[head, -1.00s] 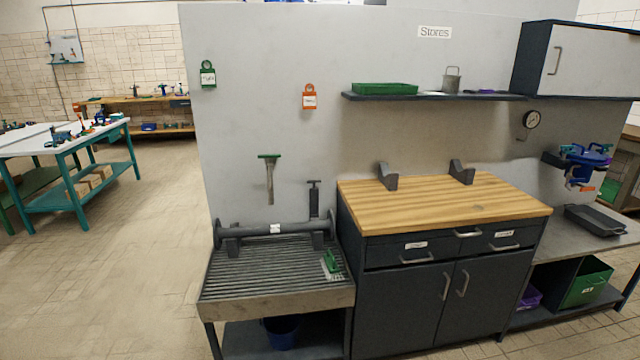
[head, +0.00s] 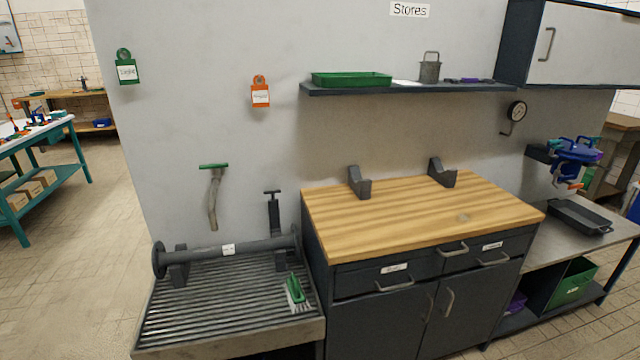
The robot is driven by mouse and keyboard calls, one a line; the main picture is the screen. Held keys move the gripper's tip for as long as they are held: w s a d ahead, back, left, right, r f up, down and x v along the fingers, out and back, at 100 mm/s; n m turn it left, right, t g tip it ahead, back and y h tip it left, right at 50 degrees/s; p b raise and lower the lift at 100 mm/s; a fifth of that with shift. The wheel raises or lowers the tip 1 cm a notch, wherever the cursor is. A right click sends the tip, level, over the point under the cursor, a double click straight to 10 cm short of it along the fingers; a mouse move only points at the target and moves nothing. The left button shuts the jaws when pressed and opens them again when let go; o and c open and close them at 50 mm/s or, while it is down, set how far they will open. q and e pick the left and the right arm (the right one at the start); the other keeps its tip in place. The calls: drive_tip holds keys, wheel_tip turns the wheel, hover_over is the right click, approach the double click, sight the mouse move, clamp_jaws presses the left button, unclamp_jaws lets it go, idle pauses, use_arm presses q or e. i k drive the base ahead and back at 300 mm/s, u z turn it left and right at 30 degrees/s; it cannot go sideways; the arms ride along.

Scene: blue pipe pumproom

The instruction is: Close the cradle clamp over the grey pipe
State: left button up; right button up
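The grey pipe (head: 215,252) has flanged ends and a small white label. It lies across the back of the slatted drain bench (head: 222,343), at the left of the wood-topped cabinet. A dark support (head: 179,268) is under its left part, and another (head: 278,250) is near its right end. A dark upright bar with a T-shaped top (head: 273,208) stands at that right support and looks like the clamp arm, raised and not lying over the pipe. Neither of my grippers is in view.
A green-handled brush (head: 296,293) lies on the slats, front right. A green-topped tool (head: 213,190) hangs on the wall above the pipe. Two dark V-shaped cradles (head: 360,183) (head: 442,173) stand on the otherwise clear wooden top (head: 420,215). A shelf (head: 410,89) juts out above.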

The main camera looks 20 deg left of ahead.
sight(274, 212)
drive_tip(key=u, duration=0.1)
drive_tip(key=i, duration=0.9)
drive_tip(key=u, duration=0.4)
